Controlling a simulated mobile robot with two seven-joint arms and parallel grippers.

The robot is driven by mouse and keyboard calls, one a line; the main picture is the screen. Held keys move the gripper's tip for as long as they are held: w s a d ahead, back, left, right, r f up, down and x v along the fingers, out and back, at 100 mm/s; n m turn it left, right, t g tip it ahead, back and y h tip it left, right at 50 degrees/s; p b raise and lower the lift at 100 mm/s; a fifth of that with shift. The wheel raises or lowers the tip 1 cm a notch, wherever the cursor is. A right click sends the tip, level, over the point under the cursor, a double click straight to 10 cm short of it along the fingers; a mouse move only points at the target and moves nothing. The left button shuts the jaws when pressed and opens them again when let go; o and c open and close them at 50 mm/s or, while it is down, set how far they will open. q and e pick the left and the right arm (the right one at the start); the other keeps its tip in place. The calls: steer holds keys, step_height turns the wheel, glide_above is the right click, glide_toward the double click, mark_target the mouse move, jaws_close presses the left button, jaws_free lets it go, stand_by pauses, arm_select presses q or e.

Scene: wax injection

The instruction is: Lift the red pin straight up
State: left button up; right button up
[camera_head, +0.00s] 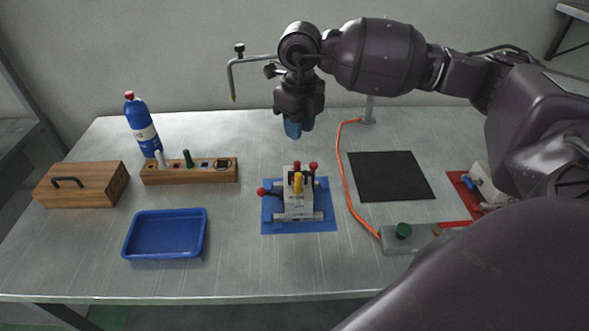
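A small grey mold block (299,205) stands on a blue mat (269,221) near the table's middle. Red-topped parts show on it: one at the top middle (297,167), one at the top right (314,167), and a red knob on its left side (261,191). I cannot tell which is the red pin. A yellow piece (298,183) stands at the front of the block. My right gripper (297,130) points down with blue fingertips, above and behind the block, apart from it. Its finger gap is not clear. My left gripper is out of view.
A blue tray (165,257), a wooden box (82,185), a wooden rack (190,174) and a blue bottle (142,124) are at left. An orange cable (345,180) runs to a grey box (410,239). A black mat (391,177) is clear.

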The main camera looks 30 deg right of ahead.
mark_target(297, 162)
steer(key=shift+a+f, duration=0.2)
steer(key=shift+f, duration=4.2)
jaws_close()
